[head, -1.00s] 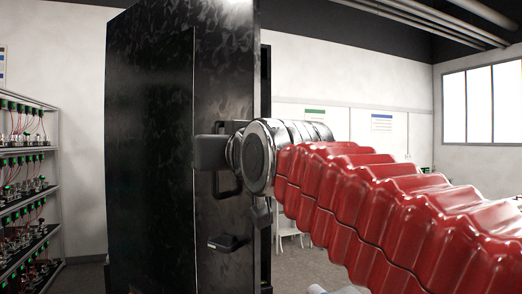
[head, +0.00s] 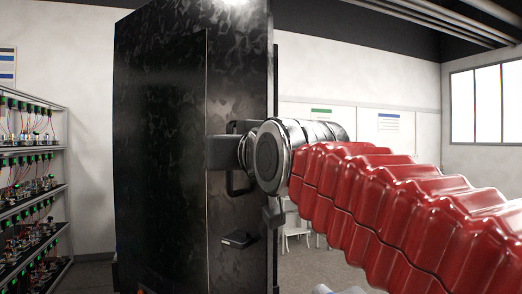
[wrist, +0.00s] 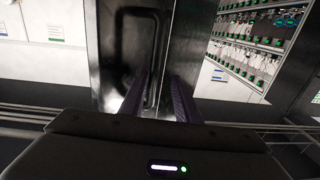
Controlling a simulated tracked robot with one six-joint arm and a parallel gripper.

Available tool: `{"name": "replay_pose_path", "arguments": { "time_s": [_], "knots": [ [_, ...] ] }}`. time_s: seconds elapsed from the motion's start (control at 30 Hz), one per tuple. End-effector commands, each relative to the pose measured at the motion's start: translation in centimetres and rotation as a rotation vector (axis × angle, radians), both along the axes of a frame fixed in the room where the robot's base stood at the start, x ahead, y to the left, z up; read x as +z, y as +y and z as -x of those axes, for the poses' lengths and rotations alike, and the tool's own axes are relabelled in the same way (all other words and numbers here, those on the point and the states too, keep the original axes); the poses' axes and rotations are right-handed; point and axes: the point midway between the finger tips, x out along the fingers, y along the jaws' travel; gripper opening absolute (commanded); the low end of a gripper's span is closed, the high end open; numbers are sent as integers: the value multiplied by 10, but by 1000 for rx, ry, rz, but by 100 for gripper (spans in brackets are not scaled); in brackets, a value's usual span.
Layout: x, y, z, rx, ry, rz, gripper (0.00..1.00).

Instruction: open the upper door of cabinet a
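A tall black cabinet (head: 160,120) with a mottled, glossy surface fills the left middle of the head view. No label shows to tell whether it is cabinet a. In the wrist view, a dark loop handle (wrist: 124,50) stands on a shiny dark door face (wrist: 106,75). My gripper (wrist: 158,85) is at the handle's lower right, its two fingers apart. The handle's right bar runs down toward the gap between them; contact cannot be told. In the head view, my gripper (head: 221,152) is against the cabinet front, its fingertips hidden. A small dark latch or handle (head: 239,240) sits lower.
A rack (head: 30,190) of wired units with green parts stands at the left; racks (wrist: 255,45) also show in the wrist view. White wall and a white stool (head: 296,230) are behind my red-sleeved arm. Grey floor (head: 325,265) shows at the right.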

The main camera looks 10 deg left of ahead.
Motion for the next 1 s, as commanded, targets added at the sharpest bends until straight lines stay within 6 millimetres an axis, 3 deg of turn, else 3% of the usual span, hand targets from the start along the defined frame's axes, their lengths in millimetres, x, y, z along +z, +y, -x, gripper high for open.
{"name": "replay_pose_path", "arguments": {
  "time_s": [1.0],
  "knots": [
    [-1, -68, 102, -1, -1, -1, 29]
  ]
}}
